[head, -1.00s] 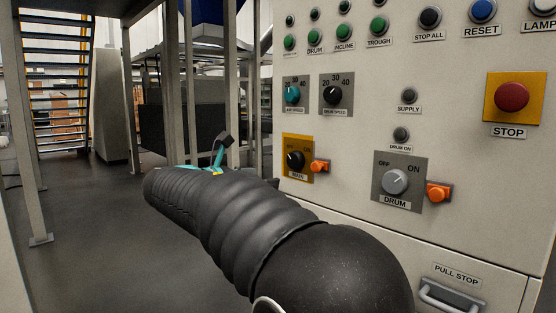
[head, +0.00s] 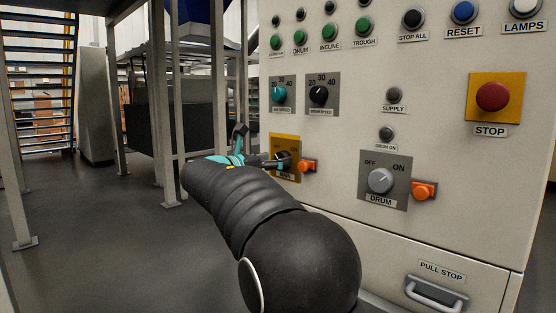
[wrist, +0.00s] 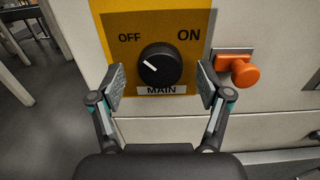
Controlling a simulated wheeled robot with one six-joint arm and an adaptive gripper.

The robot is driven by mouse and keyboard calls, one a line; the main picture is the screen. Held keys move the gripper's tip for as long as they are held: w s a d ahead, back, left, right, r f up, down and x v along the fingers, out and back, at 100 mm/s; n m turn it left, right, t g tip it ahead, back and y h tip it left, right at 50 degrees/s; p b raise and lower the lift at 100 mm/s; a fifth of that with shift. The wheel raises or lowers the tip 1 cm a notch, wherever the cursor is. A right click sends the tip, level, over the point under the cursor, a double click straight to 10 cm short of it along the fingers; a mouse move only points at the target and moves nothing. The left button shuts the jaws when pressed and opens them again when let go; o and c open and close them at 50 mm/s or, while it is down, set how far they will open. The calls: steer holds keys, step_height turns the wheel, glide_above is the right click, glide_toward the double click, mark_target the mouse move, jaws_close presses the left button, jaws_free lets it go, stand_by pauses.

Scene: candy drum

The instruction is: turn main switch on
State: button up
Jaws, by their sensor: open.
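The main switch is a black round knob (wrist: 160,66) on a yellow plate (wrist: 112,24) marked OFF, ON and MAIN. Its white mark points up and left, toward OFF. In the wrist view my gripper (wrist: 161,84) is open, with one finger on each side of the knob; I cannot tell whether either touches it. In the head view my gripper (head: 272,161) reaches the yellow plate (head: 276,141) from the left and partly hides the knob.
An orange knob-like part (wrist: 243,73) sticks out just right of the main plate. The drum switch (head: 381,180) and a second orange part (head: 424,190) are further right. The red stop button (head: 493,97) is at upper right. Open floor lies left of the panel.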

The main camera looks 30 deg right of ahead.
steer(key=shift+x, duration=0.9)
steer(key=c, duration=1.1)
steer(key=shift+c, duration=0.2)
